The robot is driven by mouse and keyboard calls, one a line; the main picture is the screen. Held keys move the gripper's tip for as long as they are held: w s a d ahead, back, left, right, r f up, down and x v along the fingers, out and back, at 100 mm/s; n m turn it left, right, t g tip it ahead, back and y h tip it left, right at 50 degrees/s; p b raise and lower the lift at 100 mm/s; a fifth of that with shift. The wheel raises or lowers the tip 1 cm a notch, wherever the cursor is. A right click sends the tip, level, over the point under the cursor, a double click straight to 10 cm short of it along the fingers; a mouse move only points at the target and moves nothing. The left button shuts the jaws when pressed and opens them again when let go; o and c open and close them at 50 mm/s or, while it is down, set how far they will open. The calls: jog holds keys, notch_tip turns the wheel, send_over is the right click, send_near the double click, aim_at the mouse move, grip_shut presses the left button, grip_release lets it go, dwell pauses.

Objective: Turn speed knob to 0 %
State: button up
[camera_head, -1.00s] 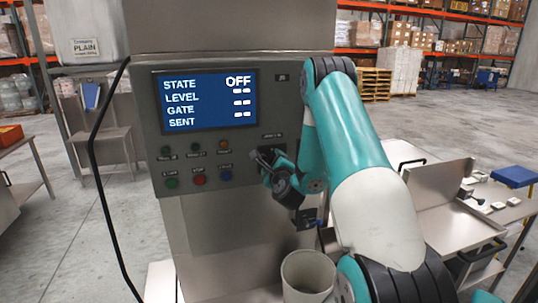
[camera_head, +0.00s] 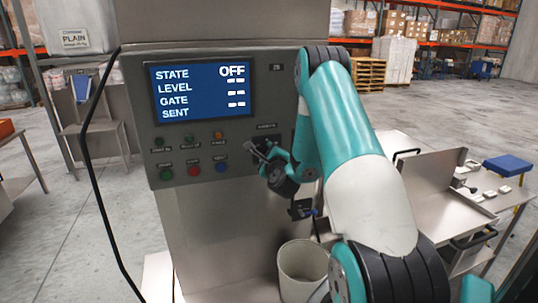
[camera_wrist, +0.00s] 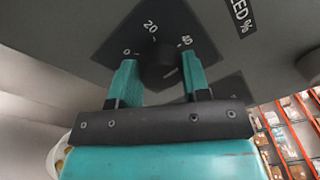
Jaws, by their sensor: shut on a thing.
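The speed knob (camera_wrist: 160,68) is a dark round knob on a black dial plate (camera_wrist: 135,30) marked 0, 20 and 40 in the wrist view. A partly cut-off label (camera_wrist: 241,14) reads "…EED %". My gripper (camera_wrist: 160,74) has one teal finger on each side of the knob and is shut on it. A small pale mark shows low on the knob's right side; I cannot tell for sure which value the knob points to. In the head view my gripper (camera_head: 262,152) is at the panel's right side, and my arm hides the knob.
The grey control panel (camera_head: 143,125) has a blue screen (camera_head: 202,90) reading STATE OFF, with several coloured buttons (camera_head: 193,170) below. A pale bin (camera_head: 302,270) stands below my gripper. A black cable (camera_head: 87,180) hangs at left. A steel bench (camera_head: 440,215) stands at right.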

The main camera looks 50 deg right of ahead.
jog(key=n+b, duration=0.8)
jog(key=b, duration=0.2)
jog(key=n+t+y+b, duration=0.1)
jog(key=n+b, duration=0.7)
jog(key=b, duration=0.2)
jog(key=f+n+t+b, duration=0.1)
jog(key=n+b, duration=0.7)
jog(key=b, duration=0.3)
jog(key=shift+s+d+n+y, duration=0.15)
jog(key=shift+n+y, duration=0.15)
jog(key=shift+n, duration=0.1)
jog(key=shift+r, duration=0.1)
jog(key=o, duration=0.9)
jog(key=shift+r, duration=0.1)
